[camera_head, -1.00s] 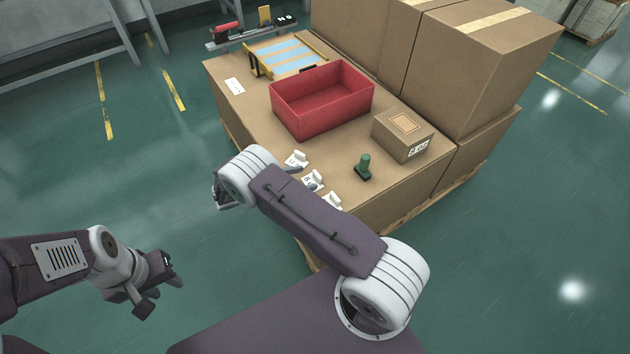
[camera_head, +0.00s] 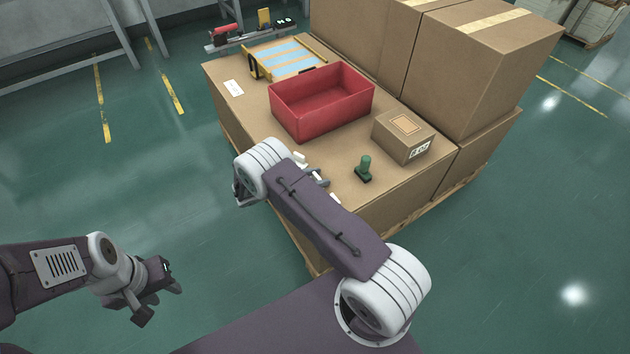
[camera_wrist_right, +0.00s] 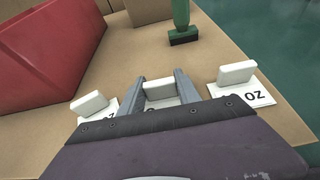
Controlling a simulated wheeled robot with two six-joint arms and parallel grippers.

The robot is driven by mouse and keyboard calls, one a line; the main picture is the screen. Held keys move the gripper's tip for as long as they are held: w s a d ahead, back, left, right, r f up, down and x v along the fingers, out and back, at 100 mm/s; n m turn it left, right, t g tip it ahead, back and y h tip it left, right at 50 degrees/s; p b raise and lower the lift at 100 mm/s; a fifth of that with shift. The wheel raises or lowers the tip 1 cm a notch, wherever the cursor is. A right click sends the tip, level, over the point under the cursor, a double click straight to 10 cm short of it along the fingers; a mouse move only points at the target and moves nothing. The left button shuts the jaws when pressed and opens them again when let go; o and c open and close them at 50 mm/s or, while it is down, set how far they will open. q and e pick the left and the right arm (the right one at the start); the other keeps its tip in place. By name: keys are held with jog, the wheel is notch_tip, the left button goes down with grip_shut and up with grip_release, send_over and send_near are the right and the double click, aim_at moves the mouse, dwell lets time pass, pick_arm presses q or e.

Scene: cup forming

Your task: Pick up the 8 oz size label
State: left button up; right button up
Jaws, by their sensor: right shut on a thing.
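My right gripper (camera_wrist_right: 160,95) is shut on the white upright grip of the middle size label (camera_wrist_right: 160,90), low over the table. That label's print is mostly hidden by my gripper. In the head view my right wrist hides most of the labels. My left gripper (camera_head: 158,292) is open and empty, out over the floor at the lower left.
A red bin (camera_head: 322,100) stands behind the labels and a green-handled stamp (camera_head: 364,168) to their right. A small carton (camera_head: 402,135) with a printed label sits behind the stamp. Large cartons (camera_head: 480,60) stand at the back. A yellow frame (camera_head: 285,57) lies at the far left.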

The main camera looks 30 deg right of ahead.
aim_at(317, 176)
notch_tip(317, 176, up, 5)
jog(key=shift+f+p, duration=0.15)
jog(key=shift+p, duration=1.1)
jog(key=s+d+r+p, duration=0.3)
jog(key=d+r, duration=0.3)
jog(key=d, duration=0.5)
jog(key=shift+s+r+p, duration=0.15)
jog(key=shift+s+p, duration=0.15)
